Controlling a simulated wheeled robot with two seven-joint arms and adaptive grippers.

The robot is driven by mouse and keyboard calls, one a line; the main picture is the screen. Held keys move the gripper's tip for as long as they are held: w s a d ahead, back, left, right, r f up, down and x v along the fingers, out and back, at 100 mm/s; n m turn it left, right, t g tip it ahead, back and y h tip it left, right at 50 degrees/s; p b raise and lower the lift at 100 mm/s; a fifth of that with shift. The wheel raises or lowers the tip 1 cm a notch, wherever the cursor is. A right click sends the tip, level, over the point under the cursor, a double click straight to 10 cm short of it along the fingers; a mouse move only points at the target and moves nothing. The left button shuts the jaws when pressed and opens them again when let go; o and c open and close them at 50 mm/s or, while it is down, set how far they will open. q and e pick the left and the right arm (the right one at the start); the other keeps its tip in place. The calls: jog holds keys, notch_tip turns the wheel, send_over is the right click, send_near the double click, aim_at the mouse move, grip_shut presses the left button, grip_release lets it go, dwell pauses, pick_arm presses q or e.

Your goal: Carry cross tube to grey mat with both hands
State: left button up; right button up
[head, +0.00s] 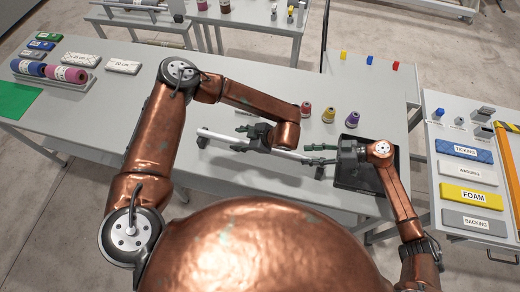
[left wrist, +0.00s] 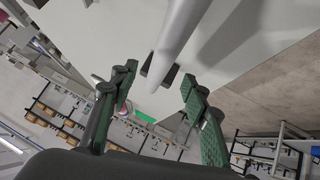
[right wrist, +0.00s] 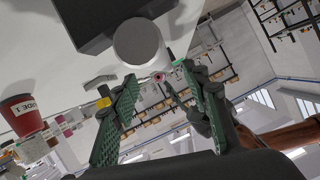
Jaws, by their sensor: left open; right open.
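The cross tube (head: 286,153) is a long pale grey tube lying along the front of the grey table, on dark supports near its ends. My left gripper (head: 238,138) is open near the tube's left part. In the left wrist view the tube (left wrist: 172,42) runs in toward the gap between the open fingers (left wrist: 160,95). My right gripper (head: 308,154) is open at the tube's right end. In the right wrist view the tube's round end (right wrist: 138,42) is beyond the open fingers (right wrist: 165,90). I cannot make out a grey mat.
A black tray (head: 374,191) sits beside my right gripper. Red (head: 305,110), yellow (head: 328,115) and purple (head: 352,118) spools stand behind. A green mat (head: 14,99) and a roll holder (head: 78,86) are at left. A side table with labelled blocks (head: 470,196) stands at right.

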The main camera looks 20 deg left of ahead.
aim_at(231, 140)
pick_arm(q)
jog(key=shift+x, duration=3.95)
pick_arm(e)
jog(key=shift+x, duration=3.95)
pick_arm(q)
jog(key=shift+s, duration=0.1)
jog(key=shift+c, duration=0.5)
pick_arm(e)
jog(key=shift+c, duration=0.5)
pick_arm(q)
grip_shut()
pick_arm(e)
grip_shut()
